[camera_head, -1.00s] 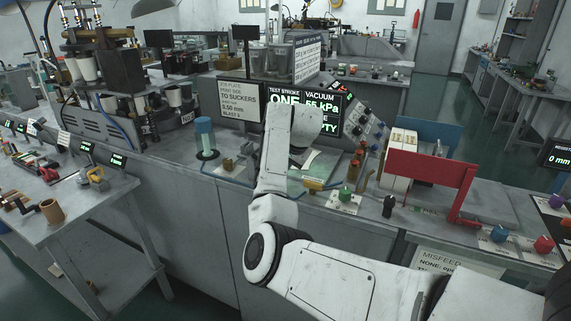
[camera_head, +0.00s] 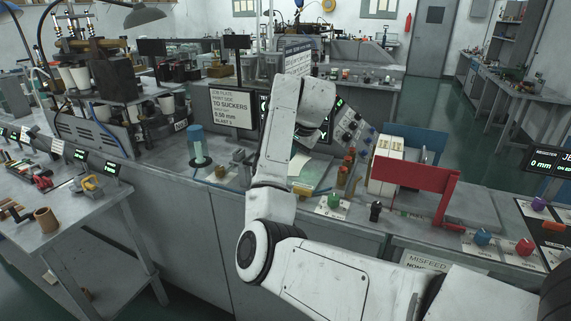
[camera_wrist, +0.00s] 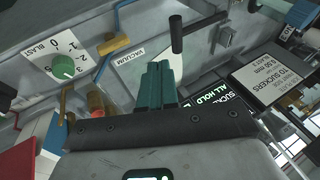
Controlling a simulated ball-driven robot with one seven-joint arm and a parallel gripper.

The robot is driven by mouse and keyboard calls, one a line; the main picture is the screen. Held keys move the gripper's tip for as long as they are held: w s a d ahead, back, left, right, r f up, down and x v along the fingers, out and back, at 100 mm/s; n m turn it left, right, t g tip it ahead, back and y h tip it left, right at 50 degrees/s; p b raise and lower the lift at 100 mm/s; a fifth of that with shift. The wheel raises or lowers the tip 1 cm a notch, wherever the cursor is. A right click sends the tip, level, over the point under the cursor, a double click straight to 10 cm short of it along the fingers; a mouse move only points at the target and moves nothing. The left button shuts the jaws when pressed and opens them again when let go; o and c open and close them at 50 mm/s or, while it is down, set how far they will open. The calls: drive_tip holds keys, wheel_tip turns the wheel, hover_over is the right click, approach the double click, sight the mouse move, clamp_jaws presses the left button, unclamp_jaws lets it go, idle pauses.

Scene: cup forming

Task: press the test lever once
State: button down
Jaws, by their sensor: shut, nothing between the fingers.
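In the wrist view, a lever with a black cylindrical handle (camera_wrist: 176,35) and a thin metal rod runs to a bracket on the grey bench top; I take it for the test lever. My gripper (camera_wrist: 158,70) has its teal fingers shut together and empty. In that picture the fingertips are just below the black handle, with a visible gap between them. I cannot tell the height difference. In the head view my white arm hides the gripper, and I cannot make out the lever clearly.
A green blast dial (camera_wrist: 65,67) and a brass handle (camera_wrist: 114,45) by the vacuum label lie left of the fingers in the wrist view. In the head view, a sign (camera_head: 232,108), a blue cylinder (camera_head: 199,146) and a red bracket (camera_head: 416,178) stand on the bench.

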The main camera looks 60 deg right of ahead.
drive_tip(key=shift+v, duration=1.05)
drive_tip(key=s+a+f+n+g, duration=0.1)
drive_tip(key=s+a+f+n, duration=0.3)
drive_tip(key=a+f, duration=0.6)
drive_tip(key=s+a+f+n+g, duration=0.1)
drive_tip(key=s+a+f+n, duration=0.3)
drive_tip(key=a+f, duration=0.6)
drive_tip(key=s+a+f+n+g+y, duration=0.2)
drive_tip(key=s+a+f+n, duration=0.7)
drive_tip(key=s+a, duration=0.6)
wheel_tip(320, 180, down, 3)
drive_tip(key=shift+s+a+r+y, duration=0.1)
drive_tip(key=shift+s+a+y, duration=0.25)
drive_tip(key=shift+a, duration=0.8)
